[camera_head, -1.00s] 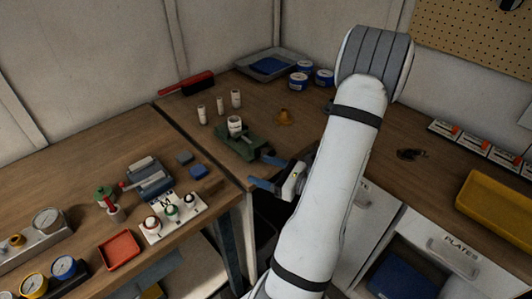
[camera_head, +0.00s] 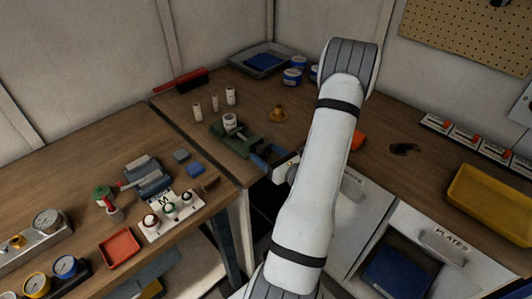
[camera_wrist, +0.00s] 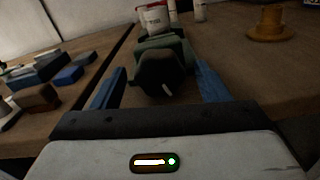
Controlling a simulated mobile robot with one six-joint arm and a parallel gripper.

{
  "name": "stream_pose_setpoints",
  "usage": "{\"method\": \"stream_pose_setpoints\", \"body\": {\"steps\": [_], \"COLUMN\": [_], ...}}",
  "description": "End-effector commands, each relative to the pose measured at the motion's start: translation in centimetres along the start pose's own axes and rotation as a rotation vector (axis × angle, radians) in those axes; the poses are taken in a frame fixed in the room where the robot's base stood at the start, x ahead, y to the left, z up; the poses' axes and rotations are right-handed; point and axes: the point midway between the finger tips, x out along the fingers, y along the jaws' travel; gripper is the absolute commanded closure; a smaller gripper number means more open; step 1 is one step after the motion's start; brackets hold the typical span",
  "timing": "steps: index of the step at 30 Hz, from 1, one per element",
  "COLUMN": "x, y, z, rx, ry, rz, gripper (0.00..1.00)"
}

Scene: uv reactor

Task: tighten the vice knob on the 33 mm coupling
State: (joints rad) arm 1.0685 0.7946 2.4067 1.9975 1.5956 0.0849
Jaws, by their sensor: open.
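The green vice (camera_head: 240,142) stands on the back bench near its front edge and also shows in the wrist view (camera_wrist: 166,46). A white coupling (camera_head: 230,120) stands upright at the vice; it also shows in the wrist view (camera_wrist: 153,18), its lower part hidden behind the vice. The dark, rounded vice knob (camera_wrist: 162,74) faces the wrist camera with a small light bar on it. My gripper (camera_head: 268,158) is open, its two blue fingers on either side of the knob in the wrist view (camera_wrist: 160,88). I cannot tell whether they touch it.
Several white cylinders (camera_head: 213,103) stand behind the vice. A brass-coloured flanged piece (camera_head: 278,114) sits to its right. The left bench holds blue blocks (camera_head: 180,155), a white button panel (camera_head: 172,212) and a red tray (camera_head: 119,248). A yellow tray (camera_head: 490,203) lies far right.

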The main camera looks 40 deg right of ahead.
Motion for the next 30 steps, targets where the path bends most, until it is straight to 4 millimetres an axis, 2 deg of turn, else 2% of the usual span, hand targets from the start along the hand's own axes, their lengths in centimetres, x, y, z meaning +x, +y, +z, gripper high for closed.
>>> {"method": "stream_pose_setpoints", "body": {"steps": [8, 24, 30], "x": [0.18, 0.19, 0.2], "y": [0.04, 0.08, 0.12], "z": [-0.02, -0.02, 0.09], "rx": [0.0, 0.0, 0.073], "ry": [0.0, 0.0, 0.001], "rz": [0.001, 0.003, 0.003], "gripper": [0.31, 0.76, 0.76]}}
